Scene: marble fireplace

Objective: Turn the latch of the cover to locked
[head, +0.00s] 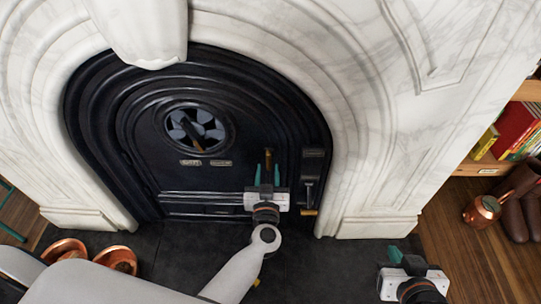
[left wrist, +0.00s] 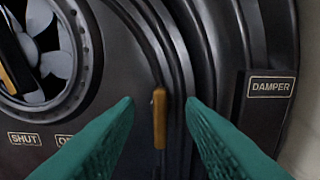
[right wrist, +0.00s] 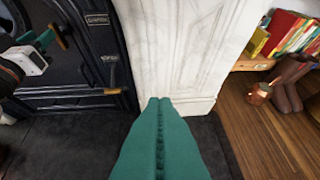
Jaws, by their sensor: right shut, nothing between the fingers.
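The black arched fireplace cover (head: 145,140) stands closed in the marble surround. Its latch (head: 268,158) is a small upright bar with a brass grip near the cover's right side. In the left wrist view the brass grip (left wrist: 159,118) hangs vertically between my left fingers. My left gripper (head: 267,174) is open, one finger on each side of the latch, with gaps visible. Whether the fingertips reach around it in depth is hard to tell. My right gripper (head: 395,254) is shut and empty, low at the right; its fingers (right wrist: 160,102) fill the right wrist view's middle.
A round vent (head: 197,130) with a brass-tipped lever and a SHUT label (left wrist: 24,139) lies left of the latch. A DAMPER plate (left wrist: 271,87) and handle (head: 308,197) are to the right. Copper pots (head: 115,259) sit on the hearth. A bookshelf (head: 490,165) stands right.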

